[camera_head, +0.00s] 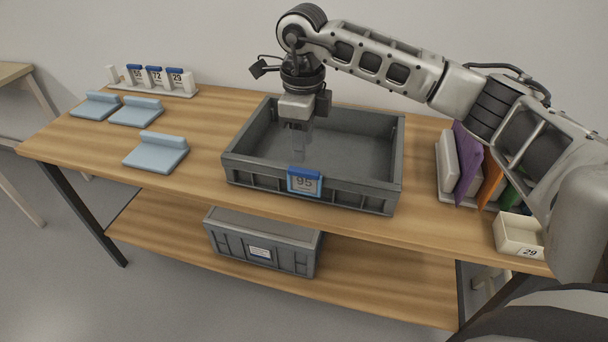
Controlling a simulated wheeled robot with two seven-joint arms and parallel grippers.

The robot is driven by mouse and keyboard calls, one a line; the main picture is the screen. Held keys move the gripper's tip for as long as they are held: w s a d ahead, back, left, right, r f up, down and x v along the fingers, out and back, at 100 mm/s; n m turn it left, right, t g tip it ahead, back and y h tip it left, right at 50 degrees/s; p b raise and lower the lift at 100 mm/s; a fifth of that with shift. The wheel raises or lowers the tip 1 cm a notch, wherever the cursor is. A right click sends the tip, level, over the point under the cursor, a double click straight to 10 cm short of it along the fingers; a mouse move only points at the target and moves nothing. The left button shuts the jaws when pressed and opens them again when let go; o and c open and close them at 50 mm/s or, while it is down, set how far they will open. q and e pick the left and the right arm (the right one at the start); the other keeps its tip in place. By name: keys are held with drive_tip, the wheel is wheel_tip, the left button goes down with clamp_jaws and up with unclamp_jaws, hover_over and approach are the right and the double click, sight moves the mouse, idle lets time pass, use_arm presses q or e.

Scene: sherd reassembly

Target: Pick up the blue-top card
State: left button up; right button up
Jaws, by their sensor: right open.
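A card with a blue top, reading 95 (304,181), is on the front wall of the grey crate (375,193) on the table. Three more blue-top cards stand upright in a white rack at the back left: a left one (136,75), one reading 72 (155,76) and one reading 29 (176,79). My right gripper (298,153) points down over the inside of the crate, behind the 95 card and apart from it. It is open, with nothing seen between its fingers. My left gripper is not in view.
Pale blue holders (156,151) lie on the table's left part. Coloured upright sheets (466,165) stand in a rack at the right, near a small tray marked 29 (517,234). A second grey crate (262,243) is on the lower shelf. Table between holders and crate is clear.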

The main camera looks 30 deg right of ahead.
sight(303, 170)
drive_tip(key=shift+w+f+p, duration=0.1)
drive_tip(key=shift+f+p, duration=0.2)
drive_tip(key=shift+f, duration=2.65)
clamp_jaws()
